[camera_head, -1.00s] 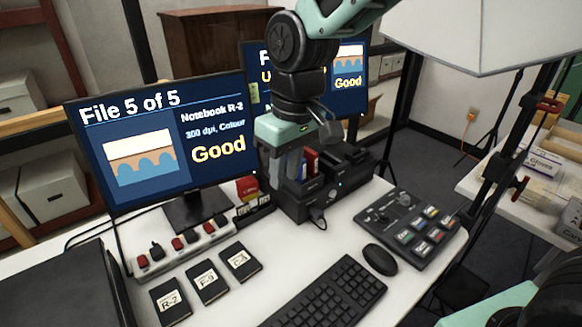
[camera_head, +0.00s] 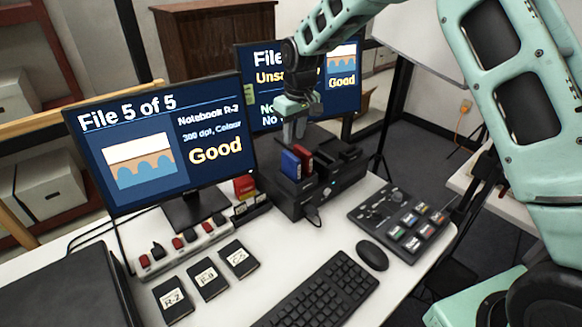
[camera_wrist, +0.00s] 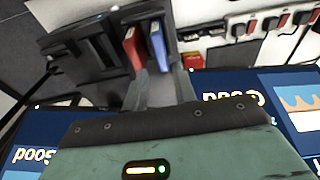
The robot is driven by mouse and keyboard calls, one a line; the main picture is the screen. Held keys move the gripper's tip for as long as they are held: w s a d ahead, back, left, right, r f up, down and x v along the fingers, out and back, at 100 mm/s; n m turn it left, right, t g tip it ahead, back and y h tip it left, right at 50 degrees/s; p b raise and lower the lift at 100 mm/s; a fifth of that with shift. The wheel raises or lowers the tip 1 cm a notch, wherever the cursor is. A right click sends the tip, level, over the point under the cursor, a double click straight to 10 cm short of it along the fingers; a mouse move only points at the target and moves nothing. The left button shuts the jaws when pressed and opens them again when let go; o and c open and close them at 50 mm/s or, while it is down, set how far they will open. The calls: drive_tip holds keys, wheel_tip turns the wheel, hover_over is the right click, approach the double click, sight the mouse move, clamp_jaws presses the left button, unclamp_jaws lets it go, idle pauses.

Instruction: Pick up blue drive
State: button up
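The blue drive (camera_head: 290,165) stands upright in a slot of the black dock (camera_head: 288,197), beside the red drive (camera_head: 303,160). In the wrist view the blue drive (camera_wrist: 158,46) is right of the red drive (camera_wrist: 134,48). My gripper (camera_head: 294,141) is above and behind the drives in the head view, pointing down. In the wrist view its two fingers (camera_wrist: 160,76) are apart with nothing held between them. The drives lie just beyond the fingertips. I cannot tell the exact height gap.
Two monitors (camera_head: 160,148) stand behind and left of the dock. A power strip (camera_head: 185,248), three labelled black drives (camera_head: 208,278), a keyboard (camera_head: 322,293), a mouse (camera_head: 372,255) and a control panel (camera_head: 403,222) are on the white desk. A second dock unit (camera_head: 343,166) adjoins at right.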

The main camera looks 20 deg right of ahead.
sight(290, 163)
drive_tip(key=f, duration=0.2)
drive_tip(key=f+p, duration=0.1)
drive_tip(key=f, duration=0.3)
drive_tip(key=shift+w+a+f, duration=0.15)
drive_tip(key=shift+w+a, duration=0.05)
drive_tip(key=shift+w, duration=0.15)
drive_tip(key=shift+w+a+f+p, duration=0.15)
drive_tip(key=shift+f+p, duration=0.5)
drive_tip(key=shift+f, duration=0.65)
drive_tip(key=shift+w+d+f+p, duration=0.1)
drive_tip(key=shift+w+f+p, duration=0.15)
drive_tip(key=shift+f+p, duration=0.75)
drive_tip(key=shift+f+b, duration=0.3)
drive_tip(key=shift+b, duration=0.05)
clamp_jaws()
